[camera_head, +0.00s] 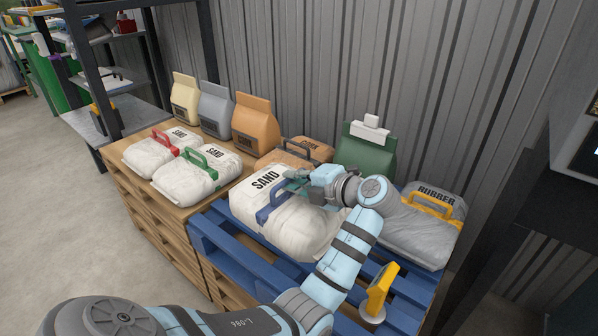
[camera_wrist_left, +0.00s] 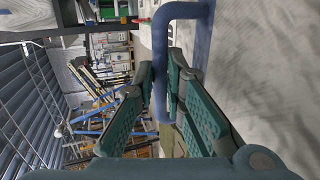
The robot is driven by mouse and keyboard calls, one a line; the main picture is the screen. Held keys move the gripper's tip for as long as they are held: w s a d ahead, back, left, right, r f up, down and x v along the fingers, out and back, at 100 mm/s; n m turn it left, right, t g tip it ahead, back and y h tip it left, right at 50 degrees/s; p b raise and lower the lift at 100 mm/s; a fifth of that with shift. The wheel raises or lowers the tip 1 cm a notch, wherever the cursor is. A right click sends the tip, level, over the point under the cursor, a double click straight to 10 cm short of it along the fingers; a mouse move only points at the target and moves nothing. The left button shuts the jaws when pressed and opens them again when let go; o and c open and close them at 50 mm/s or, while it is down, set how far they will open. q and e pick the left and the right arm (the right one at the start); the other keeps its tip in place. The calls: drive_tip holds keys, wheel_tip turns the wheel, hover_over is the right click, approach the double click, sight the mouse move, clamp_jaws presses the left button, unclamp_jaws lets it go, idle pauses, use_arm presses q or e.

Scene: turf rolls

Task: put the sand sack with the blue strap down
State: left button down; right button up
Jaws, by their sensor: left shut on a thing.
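The white sand sack with the blue strap (camera_head: 285,226) is over the blue pallet (camera_head: 222,244) in the head view, its SAND print facing up. My left gripper (camera_head: 297,181) is at the strap from the right side. In the left wrist view the blue strap (camera_wrist_left: 163,40) runs between the green fingers of my left gripper (camera_wrist_left: 160,78), which are shut on it. The sack's white cloth (camera_wrist_left: 260,60) fills the right of that view. Whether the sack's underside touches the pallet is hidden. My right gripper is not in view.
Sand sacks with a red strap (camera_head: 160,150) and a green strap (camera_head: 200,175) lie on the wooden pallets at left. A grey rubber sack (camera_head: 420,228) lies at right on the blue pallet, with a yellow device (camera_head: 381,290) in front. Upright bags (camera_head: 253,122) stand behind.

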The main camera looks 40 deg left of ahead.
sight(294, 200)
use_arm(q)
wheel_tip(294, 200, down, 6)
drive_tip(key=shift+r+b, duration=0.1)
drive_tip(key=shift+b, duration=0.75)
wheel_tip(294, 200, down, 5)
drive_tip(key=shift+f+b, duration=0.1)
drive_tip(key=shift+b, duration=0.75)
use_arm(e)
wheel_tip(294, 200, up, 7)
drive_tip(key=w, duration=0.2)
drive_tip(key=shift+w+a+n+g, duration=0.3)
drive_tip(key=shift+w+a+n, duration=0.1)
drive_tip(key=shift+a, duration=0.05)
use_arm(q)
drive_tip(key=c, duration=1.9)
unclamp_jaws()
drive_tip(key=shift+f, duration=0.1)
drive_tip(key=shift+o, duration=1.2)
drive_tip(key=shift+s+d, duration=0.1)
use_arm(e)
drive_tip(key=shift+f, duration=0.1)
